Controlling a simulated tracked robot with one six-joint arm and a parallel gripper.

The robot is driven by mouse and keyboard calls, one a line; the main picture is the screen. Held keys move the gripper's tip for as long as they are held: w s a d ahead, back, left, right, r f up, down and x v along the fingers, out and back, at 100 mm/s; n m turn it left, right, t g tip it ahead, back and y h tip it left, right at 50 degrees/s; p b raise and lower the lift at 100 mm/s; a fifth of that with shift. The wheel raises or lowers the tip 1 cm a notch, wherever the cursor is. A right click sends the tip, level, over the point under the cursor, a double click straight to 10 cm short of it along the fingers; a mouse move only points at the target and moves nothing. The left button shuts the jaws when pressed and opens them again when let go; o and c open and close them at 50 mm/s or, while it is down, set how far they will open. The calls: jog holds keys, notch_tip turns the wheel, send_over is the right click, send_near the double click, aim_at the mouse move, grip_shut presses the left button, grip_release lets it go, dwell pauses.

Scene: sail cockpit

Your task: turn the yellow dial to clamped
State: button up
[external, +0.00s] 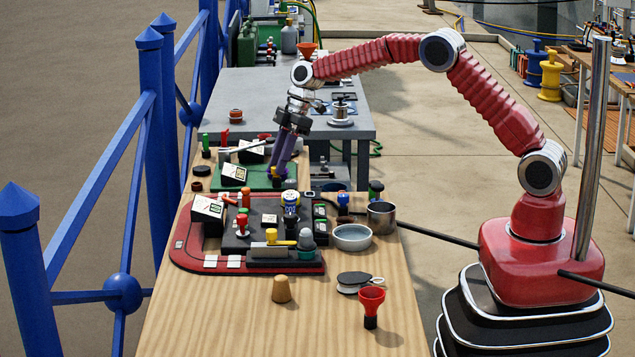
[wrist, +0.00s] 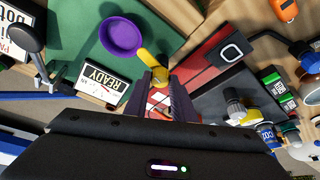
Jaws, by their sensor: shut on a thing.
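My gripper (wrist: 160,84) points down with its purple fingers close together. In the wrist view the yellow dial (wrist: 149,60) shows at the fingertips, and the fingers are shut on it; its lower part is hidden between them. It sits by the edge of a green board (wrist: 88,48), next to a purple round cup (wrist: 121,36). I cannot read which mark the dial points at.
A red and dark grey tray (external: 185,250) with several knobs stands nearer the camera. A metal cup (external: 381,217) and a bowl (external: 352,237) stand right of it.

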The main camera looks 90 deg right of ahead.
jog(key=shift+d+n+g+y, duration=0.1)
jog(key=shift+n+g+y, duration=0.25)
jog(key=shift+n, duration=0.85)
jog(key=o, duration=1)
jog(key=v, duration=1.3)
jog(key=shift+d+r, duration=0.15)
jog(key=shift+r, duration=0.1)
